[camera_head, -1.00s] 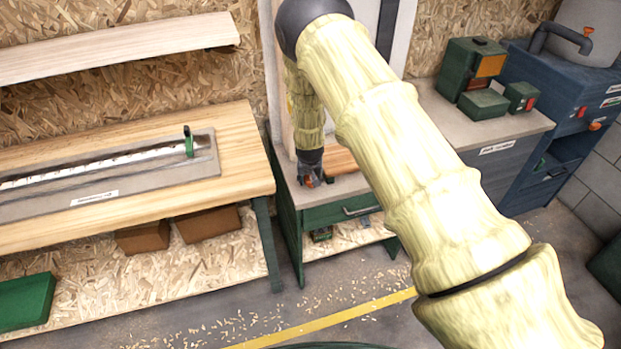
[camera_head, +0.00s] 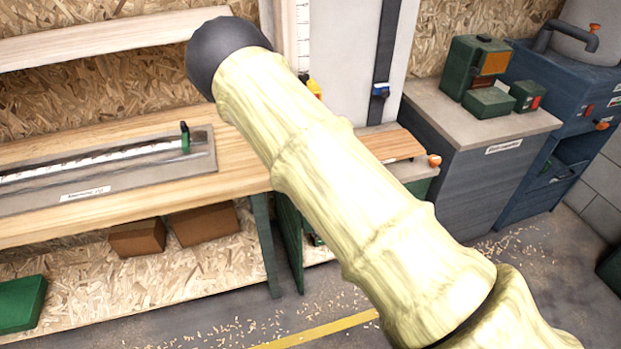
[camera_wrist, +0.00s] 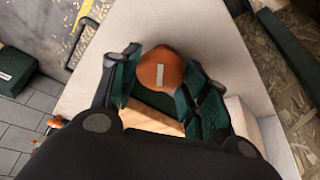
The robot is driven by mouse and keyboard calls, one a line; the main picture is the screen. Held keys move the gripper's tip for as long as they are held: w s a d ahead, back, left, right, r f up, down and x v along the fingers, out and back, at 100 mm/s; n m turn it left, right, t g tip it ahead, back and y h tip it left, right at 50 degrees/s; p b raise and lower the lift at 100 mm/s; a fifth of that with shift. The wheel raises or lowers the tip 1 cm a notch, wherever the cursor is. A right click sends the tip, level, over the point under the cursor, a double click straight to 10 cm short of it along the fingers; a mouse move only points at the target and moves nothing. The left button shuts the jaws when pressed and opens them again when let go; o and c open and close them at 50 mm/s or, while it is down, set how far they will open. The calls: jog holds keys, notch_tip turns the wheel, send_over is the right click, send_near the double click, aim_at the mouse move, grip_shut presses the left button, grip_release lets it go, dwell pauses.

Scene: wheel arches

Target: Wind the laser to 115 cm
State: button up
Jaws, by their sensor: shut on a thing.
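My gripper (camera_wrist: 160,80) is shut on an orange knob (camera_wrist: 160,68) with a white mark, with one green finger on each side. In the head view my arm hides the gripper and this knob. A white upright panel (camera_head: 340,45) stands at the back, with a graduated strip (camera_head: 303,35) at its left. A yellow piece (camera_head: 313,87) sits low by the strip, partly behind my arm. A small blue block (camera_head: 381,90) sits on the dark vertical rail (camera_head: 386,45). I cannot tell which piece is the laser, nor read the scale.
A wooden board (camera_head: 393,144) lies below the panel, and another orange knob (camera_head: 434,160) shows at the cabinet's right end. A bench (camera_head: 235,165) with a long measuring rail (camera_head: 100,178) stands at the left. Green boxes (camera_head: 488,102) stand on the grey cabinet at the right.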

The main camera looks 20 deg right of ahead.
jog(key=m+b, duration=0.2)
jog(key=m+g+b, duration=0.1)
jog(key=m+b, duration=0.1)
jog(key=shift+w+f+h, duration=0.15)
jog(key=shift+f+h, duration=0.05)
jog(key=shift+h, duration=0.2)
jog(key=shift+r+m+g+b, duration=0.15)
jog(key=shift+m+g+b, duration=0.55)
jog(key=shift+m+b, duration=0.5)
jog(key=shift+m, duration=0.3)
jog(key=shift+r, duration=0.1)
jog(key=o, duration=0.7)
jog(key=shift+a, duration=0.1)
jog(key=shift+v, duration=3.7)
jog(key=shift+w, duration=0.1)
